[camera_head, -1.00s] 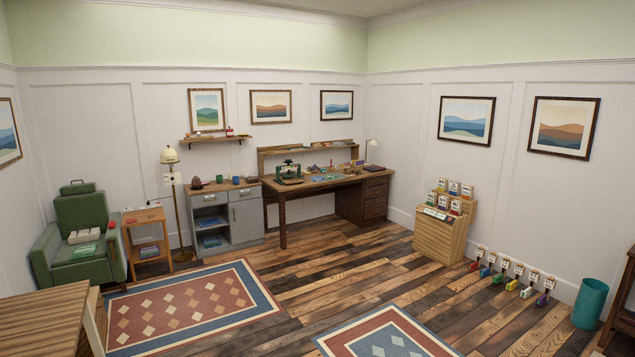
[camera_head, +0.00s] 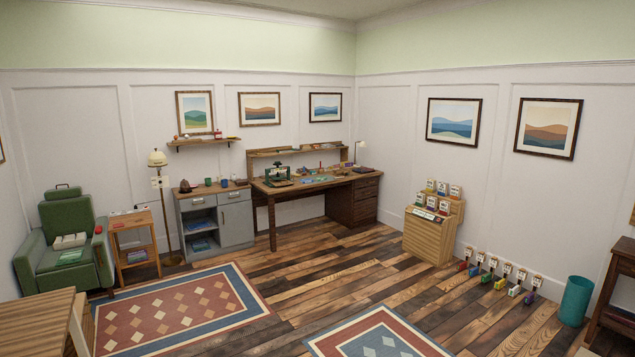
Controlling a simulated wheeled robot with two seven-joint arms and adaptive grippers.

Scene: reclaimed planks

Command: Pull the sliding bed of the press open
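A small dark green press (camera_head: 278,174) stands on the left part of the wooden desk (camera_head: 368,189) against the back wall, across the room. It is too small in this view to tell how its sliding bed sits. Neither of my grippers is in view, and no part of my arms shows near the press.
A grey cabinet (camera_head: 236,222) stands left of the desk, then a floor lamp, side table (camera_head: 136,250) and green armchair (camera_head: 62,258). A wooden display stand (camera_head: 428,238) and teal bin (camera_head: 576,300) are at right. A wooden table (camera_head: 38,318) is near left. Plank floor before the desk is clear.

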